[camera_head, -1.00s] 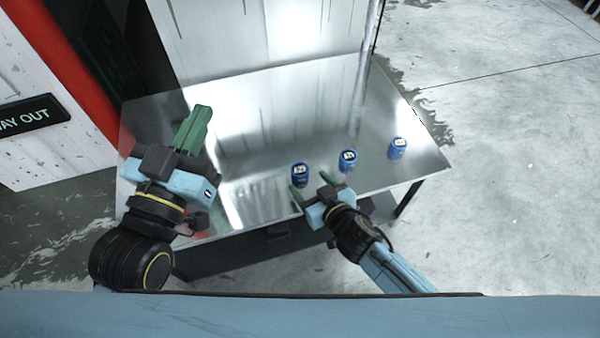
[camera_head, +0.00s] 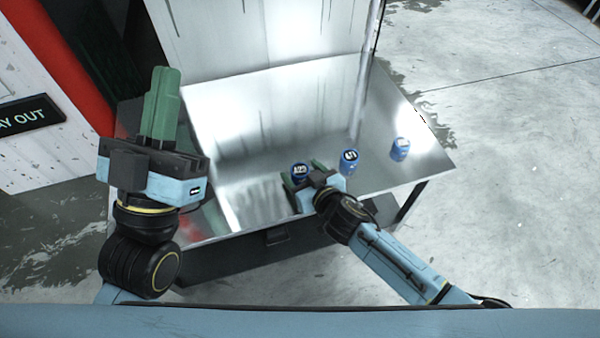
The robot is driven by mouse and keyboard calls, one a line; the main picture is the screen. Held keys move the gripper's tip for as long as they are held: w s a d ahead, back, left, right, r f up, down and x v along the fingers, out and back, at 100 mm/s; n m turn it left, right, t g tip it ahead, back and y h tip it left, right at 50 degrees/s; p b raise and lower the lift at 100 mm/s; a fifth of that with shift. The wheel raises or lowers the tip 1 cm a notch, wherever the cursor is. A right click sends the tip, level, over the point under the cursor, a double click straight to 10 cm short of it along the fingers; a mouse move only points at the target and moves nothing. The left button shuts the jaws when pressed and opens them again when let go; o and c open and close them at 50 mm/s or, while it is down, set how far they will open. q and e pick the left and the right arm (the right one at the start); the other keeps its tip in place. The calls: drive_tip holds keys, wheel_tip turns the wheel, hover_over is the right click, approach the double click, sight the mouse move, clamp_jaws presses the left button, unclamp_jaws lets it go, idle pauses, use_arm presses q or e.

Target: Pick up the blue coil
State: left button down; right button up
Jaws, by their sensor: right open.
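Three small blue coils with white-marked dark tops stand on the shiny metal table (camera_head: 250,100). The left coil (camera_head: 300,171) is at the front, the middle coil (camera_head: 348,162) is to its right, and the right coil (camera_head: 400,149) is further right. My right gripper (camera_head: 303,174) is open, its green fingers on either side of the left coil in this view; whether they touch it I cannot tell. The coil's lower part is partly hidden. My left gripper (camera_head: 160,104) is raised over the table's left side, its green fingers together and empty.
A tall pale panel (camera_head: 265,40) stands at the back of the table. The middle coil is close to the right of my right gripper. The table's left and centre surface is bare. A red post and a black sign (camera_head: 30,114) are at the left.

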drive_tip(key=c, duration=1.1)
drive_tip(key=shift+o, duration=0.2)
drive_tip(key=shift+r, duration=0.15)
